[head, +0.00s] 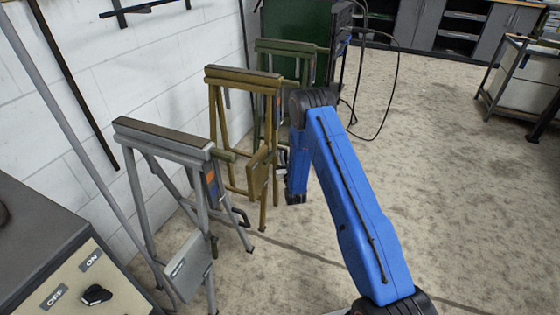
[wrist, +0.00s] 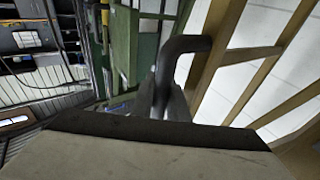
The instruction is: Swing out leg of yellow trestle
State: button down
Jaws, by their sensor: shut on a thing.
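The yellow trestle (head: 243,78) stands by the white wall, between a grey and a green one. Its yellow legs and rails also fill the right of the wrist view (wrist: 222,45). A dark bent handle (wrist: 186,44) joins a yellow leg there. My gripper (wrist: 168,100) is shut on the lower end of this handle. In the head view my blue arm reaches down just right of the yellow trestle, and the fingers and handle cannot be made out. The trestle's legs look close together, with a yellow plate (head: 258,172) low on its near side.
The grey trestle (head: 165,138) stands nearer, left of the yellow one. The green trestle (head: 285,47) stands behind it, before a dark green panel (head: 292,20) with hanging cables. A control box (head: 75,285) with a knob is at lower left.

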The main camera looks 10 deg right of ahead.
jog(key=w+d+r+n+t, duration=0.1)
jog(key=w+d+t, duration=0.1)
jog(key=w+d, duration=0.2)
jog(key=shift+w+d+r+n+y, duration=0.3)
jog(key=shift+w+r+n, duration=0.1)
jog(key=shift+w, duration=0.75)
jog(key=c, duration=2)
grip_release()
jog(key=shift+d, duration=0.1)
jog(key=shift+f, duration=0.1)
jog(key=shift+s+f, duration=0.1)
